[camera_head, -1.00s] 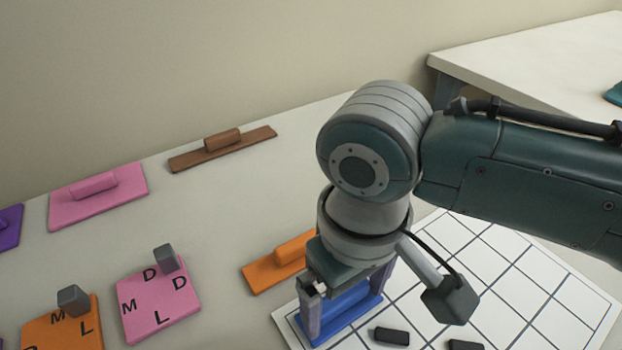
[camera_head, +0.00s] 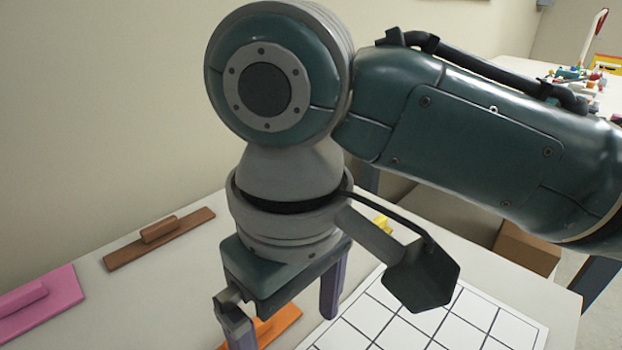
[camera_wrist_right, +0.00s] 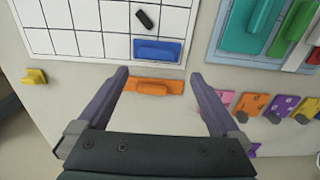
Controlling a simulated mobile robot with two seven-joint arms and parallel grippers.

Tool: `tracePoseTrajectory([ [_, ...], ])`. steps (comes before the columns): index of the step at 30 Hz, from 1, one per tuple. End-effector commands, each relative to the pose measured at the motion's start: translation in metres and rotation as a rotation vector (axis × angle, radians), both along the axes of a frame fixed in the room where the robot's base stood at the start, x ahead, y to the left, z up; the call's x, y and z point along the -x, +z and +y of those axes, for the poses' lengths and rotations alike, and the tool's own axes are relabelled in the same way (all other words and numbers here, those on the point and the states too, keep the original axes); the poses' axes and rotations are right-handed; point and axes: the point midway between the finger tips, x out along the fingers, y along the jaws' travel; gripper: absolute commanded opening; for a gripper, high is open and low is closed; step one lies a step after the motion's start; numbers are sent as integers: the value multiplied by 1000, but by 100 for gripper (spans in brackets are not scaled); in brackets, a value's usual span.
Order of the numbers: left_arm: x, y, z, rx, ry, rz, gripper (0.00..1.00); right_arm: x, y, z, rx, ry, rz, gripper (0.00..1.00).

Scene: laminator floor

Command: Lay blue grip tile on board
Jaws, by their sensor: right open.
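The blue grip tile (camera_wrist_right: 157,50) lies flat on the white gridded board (camera_wrist_right: 95,43), at the board's edge nearest my gripper in the right wrist view. In the head view the board (camera_head: 400,325) shows at the bottom, but the blue tile is not visible. My right gripper (camera_head: 285,322) is open and empty, raised above the table and apart from the tile. In the right wrist view its spread fingers (camera_wrist_right: 158,80) frame an orange grip tile (camera_wrist_right: 153,87) on the table below. My left gripper is not in view.
A black bar (camera_wrist_right: 144,18) lies on the board. Brown (camera_head: 159,238) and pink (camera_head: 40,300) grip tiles lie at left in the head view. A tray with teal (camera_wrist_right: 252,22) and green pieces, and several lettered tiles, lie at right in the wrist view. A yellow piece (camera_wrist_right: 35,77) is at left.

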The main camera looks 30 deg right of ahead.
Motion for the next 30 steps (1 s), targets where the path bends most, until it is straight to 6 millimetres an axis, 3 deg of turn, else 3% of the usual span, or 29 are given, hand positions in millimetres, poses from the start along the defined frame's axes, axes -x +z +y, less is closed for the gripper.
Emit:
tracePoseTrajectory([
  [5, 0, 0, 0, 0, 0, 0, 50, 31, -13, 23, -150, 31, -40, 100],
  [8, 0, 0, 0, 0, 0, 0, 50, 49, -17, 24, -233, 4, -107, 100],
  [11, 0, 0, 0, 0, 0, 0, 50, 66, -20, 3, -246, -55, -179, 100],
  [18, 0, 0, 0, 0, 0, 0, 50, 106, -19, -73, -99, -168, -283, 100],
  [21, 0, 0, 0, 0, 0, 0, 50, 116, -17, -91, -49, -182, -296, 100],
  [30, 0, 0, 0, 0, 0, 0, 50, 119, -16, -98, -29, -185, -300, 100],
])
